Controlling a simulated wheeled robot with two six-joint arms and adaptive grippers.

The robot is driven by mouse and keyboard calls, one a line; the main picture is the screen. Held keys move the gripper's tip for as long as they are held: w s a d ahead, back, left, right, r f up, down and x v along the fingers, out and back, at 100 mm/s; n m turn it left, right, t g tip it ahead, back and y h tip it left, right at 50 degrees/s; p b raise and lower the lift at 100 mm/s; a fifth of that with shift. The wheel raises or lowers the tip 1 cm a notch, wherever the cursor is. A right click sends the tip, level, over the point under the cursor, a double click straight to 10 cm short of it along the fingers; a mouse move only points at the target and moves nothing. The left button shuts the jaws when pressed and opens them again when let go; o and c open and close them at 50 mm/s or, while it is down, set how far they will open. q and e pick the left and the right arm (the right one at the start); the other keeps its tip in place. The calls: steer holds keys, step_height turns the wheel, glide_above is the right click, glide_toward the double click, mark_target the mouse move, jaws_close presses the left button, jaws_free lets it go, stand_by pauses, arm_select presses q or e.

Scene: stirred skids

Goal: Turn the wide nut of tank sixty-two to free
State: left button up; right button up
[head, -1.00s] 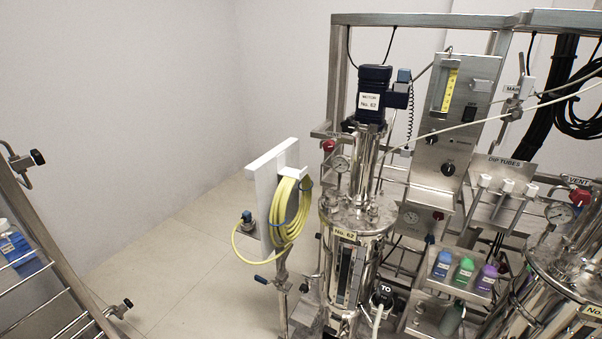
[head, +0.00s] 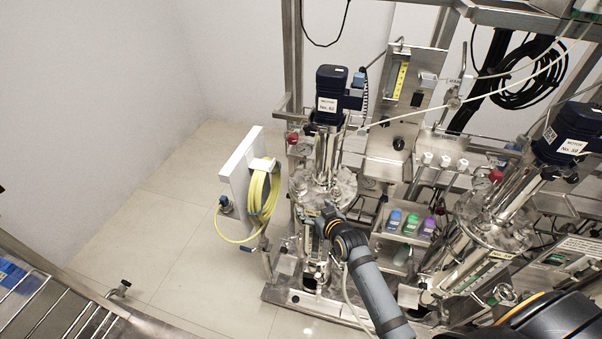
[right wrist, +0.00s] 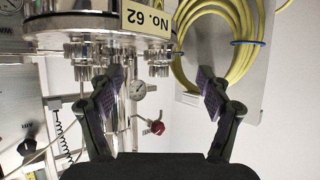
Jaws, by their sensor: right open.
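Tank sixty-two has a dark blue motor (head: 332,82) labelled No. 62 on top and a round steel lid (head: 345,184) below it. In the right wrist view its yellow No. 62 plate (right wrist: 147,18) appears upside down beside the steel flange (right wrist: 75,22). Several clamp nuts (right wrist: 159,68) sit along the flange; I cannot tell which is the wide one. My right gripper (head: 324,213) is at the tank's front, just below the lid rim. In the wrist view it (right wrist: 160,85) is open and empty, fingers spread apart from the nuts. My left gripper is not in view.
A white panel with a coiled yellow hose (head: 262,190) stands left of the tank. A rack of colored bottles (head: 410,224) is to the right, then a second tank with its motor (head: 568,135). A gauge (right wrist: 137,90) and red knob (right wrist: 157,128) show behind the fingers.

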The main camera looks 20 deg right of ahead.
mark_target(302, 189)
steer(key=shift+t, duration=0.4)
steer(key=x, duration=0.3)
steer(key=r+x, duration=0.1)
steer(key=x, duration=0.3)
steer(key=w+r+p+x, duration=0.1)
steer(key=x, duration=0.3)
steer(key=shift+w+r, duration=0.15)
steer(key=shift+w, duration=0.1)
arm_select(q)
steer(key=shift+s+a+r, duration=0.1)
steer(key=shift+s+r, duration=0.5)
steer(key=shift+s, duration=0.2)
